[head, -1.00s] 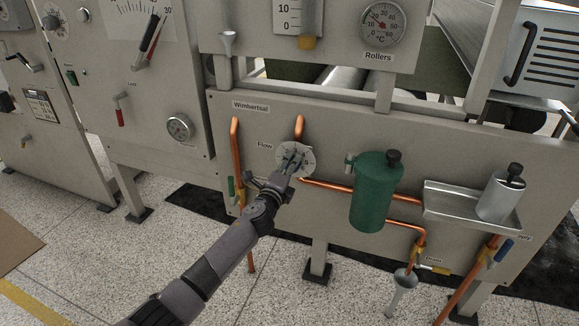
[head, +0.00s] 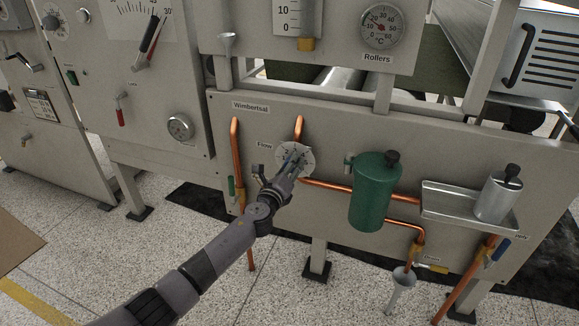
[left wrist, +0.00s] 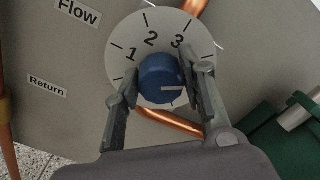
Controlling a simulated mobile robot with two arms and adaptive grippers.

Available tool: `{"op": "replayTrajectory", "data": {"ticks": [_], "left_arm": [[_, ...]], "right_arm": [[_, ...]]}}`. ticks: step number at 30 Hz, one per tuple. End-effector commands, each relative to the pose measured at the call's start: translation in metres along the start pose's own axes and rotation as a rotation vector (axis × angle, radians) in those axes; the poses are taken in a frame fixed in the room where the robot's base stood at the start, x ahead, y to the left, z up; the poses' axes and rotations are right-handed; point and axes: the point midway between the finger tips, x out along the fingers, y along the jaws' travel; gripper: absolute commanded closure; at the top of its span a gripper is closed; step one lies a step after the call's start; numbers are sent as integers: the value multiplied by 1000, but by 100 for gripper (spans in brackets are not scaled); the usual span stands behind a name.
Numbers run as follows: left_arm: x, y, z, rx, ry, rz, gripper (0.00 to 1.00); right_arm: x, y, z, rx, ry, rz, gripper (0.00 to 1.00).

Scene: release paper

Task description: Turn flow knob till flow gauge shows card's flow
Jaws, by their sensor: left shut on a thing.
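The flow knob is a blue round knob (left wrist: 160,70) in front of a white dial plate (left wrist: 150,32) numbered 1, 2, 3, beside a "Flow" label (left wrist: 78,12). A white line on the knob points right in the left wrist view. The dial plate also shows in the head view (head: 306,158), where my gripper covers the knob. My left gripper (left wrist: 160,64) is shut on the knob, one finger on each side. No gauge labelled flow and no readable card show. My right gripper is not in view.
A green canister (head: 374,195) and a metal shelf (head: 450,208) with a steel pot (head: 497,197) stand right of the knob. Copper pipes (head: 237,160) run around it. A scale (head: 286,16) and a thermometer (head: 382,25) sit above.

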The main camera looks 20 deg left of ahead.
Motion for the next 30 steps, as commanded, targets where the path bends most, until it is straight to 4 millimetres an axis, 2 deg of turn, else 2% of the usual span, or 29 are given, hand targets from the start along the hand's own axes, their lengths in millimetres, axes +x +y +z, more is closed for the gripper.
{"op": "replayTrajectory", "data": {"ticks": [11,12,21,30], "left_arm": [[-1,1,-2,4,4,1,90],[-1,1,-2,4,4,1,62],[0,0,-1,3,2,0,42],[-1,0,0,3,1,0,42]], "right_arm": [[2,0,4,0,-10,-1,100],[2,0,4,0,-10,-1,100],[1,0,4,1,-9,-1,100],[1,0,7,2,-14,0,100]]}}
